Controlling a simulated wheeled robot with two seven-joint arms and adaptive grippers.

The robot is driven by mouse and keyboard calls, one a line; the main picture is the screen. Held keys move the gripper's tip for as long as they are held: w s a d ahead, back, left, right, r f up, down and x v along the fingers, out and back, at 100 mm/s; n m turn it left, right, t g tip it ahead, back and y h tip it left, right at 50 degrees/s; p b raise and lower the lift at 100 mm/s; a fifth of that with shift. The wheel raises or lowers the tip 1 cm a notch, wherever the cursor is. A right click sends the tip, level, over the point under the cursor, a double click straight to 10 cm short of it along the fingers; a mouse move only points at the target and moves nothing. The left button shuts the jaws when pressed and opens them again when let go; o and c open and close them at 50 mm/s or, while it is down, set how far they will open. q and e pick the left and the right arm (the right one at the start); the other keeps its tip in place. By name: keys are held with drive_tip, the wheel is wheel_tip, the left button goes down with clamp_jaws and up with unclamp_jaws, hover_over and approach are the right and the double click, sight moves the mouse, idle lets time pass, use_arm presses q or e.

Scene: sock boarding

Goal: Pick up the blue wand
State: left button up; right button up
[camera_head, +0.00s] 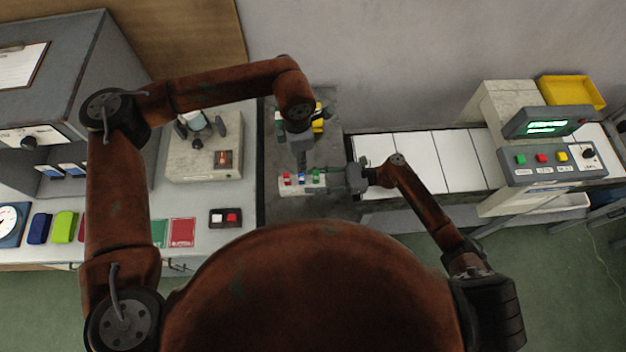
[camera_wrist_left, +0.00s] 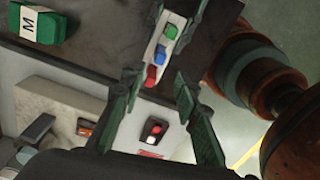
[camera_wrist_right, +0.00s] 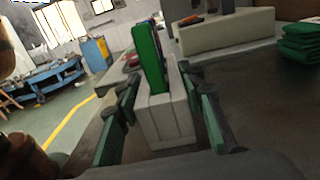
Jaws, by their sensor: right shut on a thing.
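The blue wand (camera_head: 301,179) stands between a red wand (camera_head: 287,179) and a green wand (camera_head: 316,176) in a pale block-like rack (camera_head: 290,191). The left wrist view shows the blue wand (camera_wrist_left: 160,53) in the middle of the row. My right gripper (camera_head: 336,180) is shut on the rack's right end; in the right wrist view its fingers flank the pale rack (camera_wrist_right: 165,118), with the green wand (camera_wrist_right: 147,58) nearest. My left gripper (camera_head: 300,160) is above the rack, its fingers spread and empty in the left wrist view (camera_wrist_left: 158,85).
A green folded stack marked M (camera_wrist_left: 42,25) lies on the dark table (camera_head: 275,210). A grey machine (camera_head: 205,160) and a two-button box (camera_head: 225,217) stand on the left bench. White panels (camera_head: 425,160) and a control console (camera_head: 550,155) are at the right.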

use_arm(q)
drive_tip(key=shift+o, duration=0.4)
drive_tip(key=shift+s+f, duration=0.2)
drive_tip(key=shift+s, duration=0.05)
drive_tip(key=s+d+f+n+g+h, duration=0.2)
drive_tip(key=s+n+g+h, duration=0.2)
drive_tip(key=n, duration=0.2)
drive_tip(key=n+t+h, duration=0.4)
drive_tip(key=n+h, duration=1)
drive_tip(key=n, duration=1.4)
approach(302, 181)
wheel_tip(302, 181, up, 3)
drive_tip(key=w+a, duration=0.1)
drive_tip(key=a, duration=0.1)
drive_tip(key=d, duration=1.2)
drive_tip(key=shift+s+r, duration=0.1)
drive_tip(key=shift+r, duration=0.05)
drive_tip(key=shift+c, duration=0.5)
